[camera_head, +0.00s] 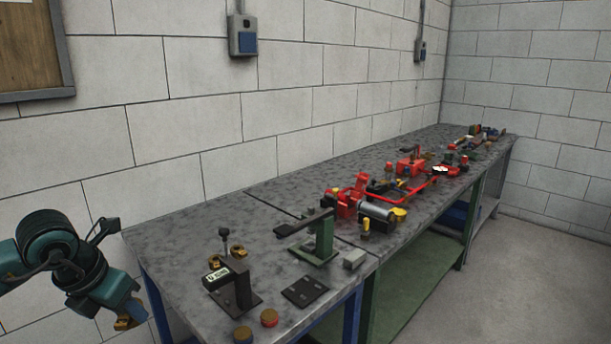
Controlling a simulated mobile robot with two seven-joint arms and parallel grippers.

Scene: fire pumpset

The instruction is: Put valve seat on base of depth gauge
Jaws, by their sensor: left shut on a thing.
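My left gripper (122,317) hangs at the lower left, off the left end of the bench. It is shut on a small brass-coloured part (128,323), which looks like a valve seat and is partly hidden. The depth gauge (217,275) has a small display on a dark upright and stands near the bench's front left end. Its dark flat base (248,302) is to the right of my gripper, with a clear gap between. No part can be made out on the base. My right gripper is out of view.
Brass pieces (238,251) lie behind the gauge. Two round parts (269,317) sit at the bench's front edge. A green press-like stand (320,238), a dark plate (305,291) and a grey block (354,259) are to the right. Red pump parts (345,203) are farther along.

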